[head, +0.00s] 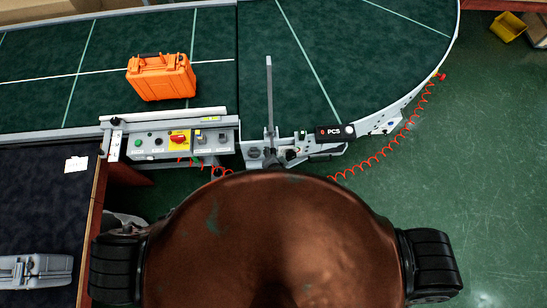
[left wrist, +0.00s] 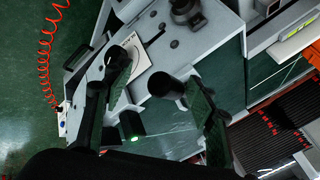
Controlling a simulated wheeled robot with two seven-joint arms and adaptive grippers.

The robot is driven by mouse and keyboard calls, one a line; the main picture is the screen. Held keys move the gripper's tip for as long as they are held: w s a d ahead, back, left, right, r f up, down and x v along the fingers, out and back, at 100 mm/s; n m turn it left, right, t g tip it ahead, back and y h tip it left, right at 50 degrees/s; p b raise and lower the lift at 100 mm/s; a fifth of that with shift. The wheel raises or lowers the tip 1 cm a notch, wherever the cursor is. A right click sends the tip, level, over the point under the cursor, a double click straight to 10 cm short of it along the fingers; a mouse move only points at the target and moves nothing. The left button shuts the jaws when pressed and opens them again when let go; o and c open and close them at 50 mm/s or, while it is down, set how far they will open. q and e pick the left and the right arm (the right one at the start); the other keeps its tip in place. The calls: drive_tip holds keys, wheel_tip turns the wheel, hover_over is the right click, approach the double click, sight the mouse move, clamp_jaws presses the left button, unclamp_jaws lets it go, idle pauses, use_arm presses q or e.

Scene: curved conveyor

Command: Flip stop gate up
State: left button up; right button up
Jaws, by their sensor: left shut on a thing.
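The stop gate (head: 268,95) is a thin grey bar at the conveyor's near edge. In the head view it extends from its mount over the green belt; its exact tilt is hard to judge. My left gripper (left wrist: 155,120) shows in the left wrist view, at the grey gate mechanism. A black cylindrical handle (left wrist: 167,86) of the stop gate lies between its fingers, close to the right one. The jaws are shut on it, though the contact itself is unclear. In the head view this gripper is hidden. My right gripper is in neither view.
An orange case (head: 161,77) stands on the belt at the left. A control panel (head: 180,143) and a counter display (head: 334,132) line the near edge. A red coiled hose (head: 405,130) hangs at the right. A dark table (head: 40,205) is at the lower left.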

use_arm(q)
drive_tip(key=shift+s+f, duration=0.35)
drive_tip(key=shift+f, duration=0.05)
drive_tip(key=v, duration=1.2)
drive_tip(key=shift+w+r, duration=0.3)
drive_tip(key=shift+r, duration=0.1)
